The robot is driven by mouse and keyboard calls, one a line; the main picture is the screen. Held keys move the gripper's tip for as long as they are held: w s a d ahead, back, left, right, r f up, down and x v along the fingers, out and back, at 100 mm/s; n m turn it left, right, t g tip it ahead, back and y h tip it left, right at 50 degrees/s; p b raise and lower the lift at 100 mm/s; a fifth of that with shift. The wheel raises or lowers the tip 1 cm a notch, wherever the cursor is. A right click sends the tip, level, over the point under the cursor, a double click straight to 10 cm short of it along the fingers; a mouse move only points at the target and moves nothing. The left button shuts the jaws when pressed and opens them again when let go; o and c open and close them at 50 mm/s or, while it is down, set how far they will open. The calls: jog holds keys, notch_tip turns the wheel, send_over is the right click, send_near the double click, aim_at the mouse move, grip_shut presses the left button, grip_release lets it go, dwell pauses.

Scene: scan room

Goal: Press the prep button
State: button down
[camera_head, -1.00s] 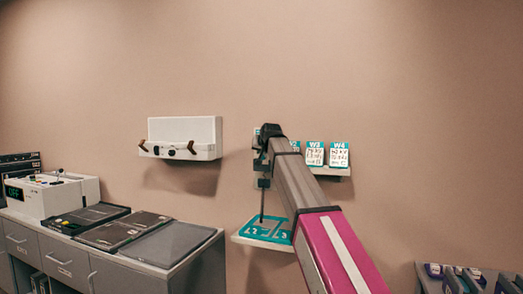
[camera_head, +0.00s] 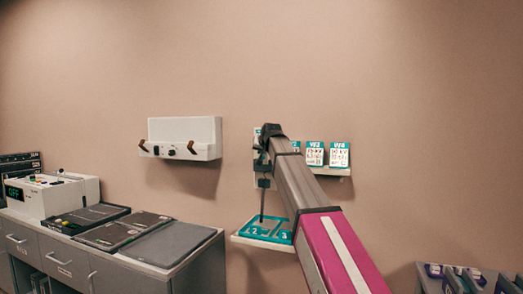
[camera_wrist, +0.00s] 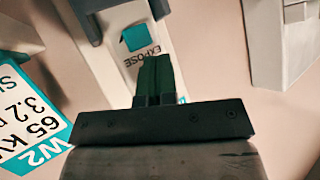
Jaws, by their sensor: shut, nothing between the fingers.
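In the wrist view a pale panel (camera_wrist: 125,68) carries a teal square (camera_wrist: 140,37) with the word EXPOSE beside it. My gripper (camera_wrist: 154,60) is shut and empty, its dark fingertips over the panel just below the square in the picture. I cannot tell whether the tips touch the panel. No label reading PREP is legible, and the fingers cover part of the panel. In the head view my arm hides most of this spot; dark pieces and a thin rod (camera_head: 262,205) show beside it.
Teal-edged cards (camera_head: 340,156) stand on a wall ledge. Below, a small shelf (camera_head: 245,240) holds a teal numbered plate. A white wall unit (camera_head: 185,130) with brown hooks hangs left. A console (camera_head: 45,200) reading OFF sits on the grey cabinet. A rack (camera_head: 430,280) is at lower right.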

dwell(0.4)
jog(key=shift+s+a, duration=0.3)
jog(key=shift+s, duration=0.55)
jog(key=shift+s, duration=0.1)
jog(key=s, duration=0.1)
jog(key=s+a, duration=0.1)
jog(key=s, duration=0.2)
jog(key=shift+s+a, duration=0.25)
jog(key=shift+a, duration=0.1)
dwell(0.4)
